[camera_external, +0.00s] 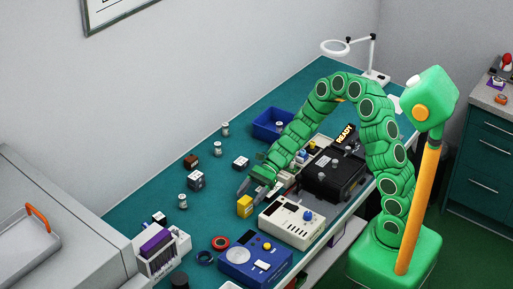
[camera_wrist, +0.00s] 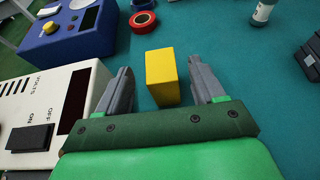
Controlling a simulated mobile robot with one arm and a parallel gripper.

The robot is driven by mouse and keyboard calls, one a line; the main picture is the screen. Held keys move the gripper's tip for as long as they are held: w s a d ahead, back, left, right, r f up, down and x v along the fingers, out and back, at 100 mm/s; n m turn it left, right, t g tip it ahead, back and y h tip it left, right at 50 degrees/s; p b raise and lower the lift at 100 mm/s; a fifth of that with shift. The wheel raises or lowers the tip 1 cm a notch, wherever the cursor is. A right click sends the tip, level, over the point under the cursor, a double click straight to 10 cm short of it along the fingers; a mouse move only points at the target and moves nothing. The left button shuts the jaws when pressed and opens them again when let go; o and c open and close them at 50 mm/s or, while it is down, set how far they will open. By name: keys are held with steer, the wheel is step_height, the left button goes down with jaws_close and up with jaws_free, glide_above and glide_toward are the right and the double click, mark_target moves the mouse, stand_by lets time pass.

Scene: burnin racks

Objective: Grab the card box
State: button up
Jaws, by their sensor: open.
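A small plain yellow box (camera_external: 245,206), the only box-like thing at my gripper, stands on the teal bench top; no marking on it can be read. In the wrist view the yellow box (camera_wrist: 161,77) is between the two grey fingers, towards their tips. My gripper (camera_external: 258,188) reaches low over the bench at the box. In the wrist view my gripper (camera_wrist: 158,72) is open, with a visible gap between the box and each finger.
A cream instrument (camera_external: 292,222) is close to the gripper's near side. A blue instrument (camera_external: 254,262) and a red tape roll (camera_wrist: 143,19) lie beyond the box in the wrist view. A black unit (camera_external: 333,174) stands behind. Several small dark blocks and bottles are scattered left. A blue bin (camera_external: 270,131) is farther back.

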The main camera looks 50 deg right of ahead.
mark_target(245, 199)
steer(key=shift+x, duration=1.6)
steer(key=shift+w+r, duration=0.1)
steer(key=shift+r, duration=0.05)
steer(key=c, duration=1.1)
steer(key=shift+r, duration=0.45)
step_height(245, 199, up, 2)
steer(key=shift+r, duration=0.1)
steer(key=s+d+r, duration=0.1)
steer(key=s+r, duration=0.2)
steer(key=s, duration=0.1)
steer(key=s+d+r, duration=0.2)
steer(key=s+r, duration=0.1)
steer(key=s, duration=0.1)
steer(key=s+d+r, duration=0.2)
steer(key=s+r, duration=0.2)
steer(key=s, duration=0.1)
steer(key=shift+d, duration=0.2)
